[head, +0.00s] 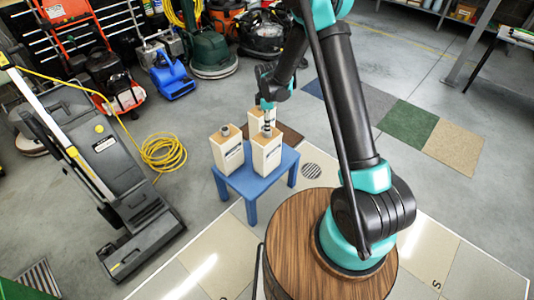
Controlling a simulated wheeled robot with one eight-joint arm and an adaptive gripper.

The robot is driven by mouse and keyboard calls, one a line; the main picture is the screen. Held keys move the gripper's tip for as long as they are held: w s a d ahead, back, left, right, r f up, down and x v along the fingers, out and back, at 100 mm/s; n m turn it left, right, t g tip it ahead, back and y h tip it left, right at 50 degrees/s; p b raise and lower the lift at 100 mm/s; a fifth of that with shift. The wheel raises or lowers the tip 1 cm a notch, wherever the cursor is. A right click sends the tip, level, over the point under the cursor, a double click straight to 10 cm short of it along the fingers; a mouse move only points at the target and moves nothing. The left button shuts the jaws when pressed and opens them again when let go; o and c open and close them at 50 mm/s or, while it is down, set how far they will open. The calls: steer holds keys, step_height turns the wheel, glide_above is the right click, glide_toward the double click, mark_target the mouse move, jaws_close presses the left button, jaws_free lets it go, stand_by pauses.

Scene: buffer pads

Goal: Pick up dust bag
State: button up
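Three cream, box-shaped items with tan tops and dark labels stand upright on a small blue table. They may be dust bags, but I cannot read the labels. One is at the left (228,150), one at the front right (266,155), and one behind (255,121) is partly hidden. At least the front two have a dark round fitting on top. My gripper (268,124) points down above the front-right item, near its top fitting. The fingers are too small to tell whether they are open or shut, or touching the item.
The blue table (250,188) has a dark brown patch (290,136) at its back right. A floor machine (105,165) and a coiled yellow cord (163,152) are at the left. Several machines line the back. Floor tiles at the right are clear.

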steer(key=shift+w+f, duration=0.2)
steer(key=shift+f, duration=2.45)
steer(key=shift+c, duration=0.3)
jaws_close()
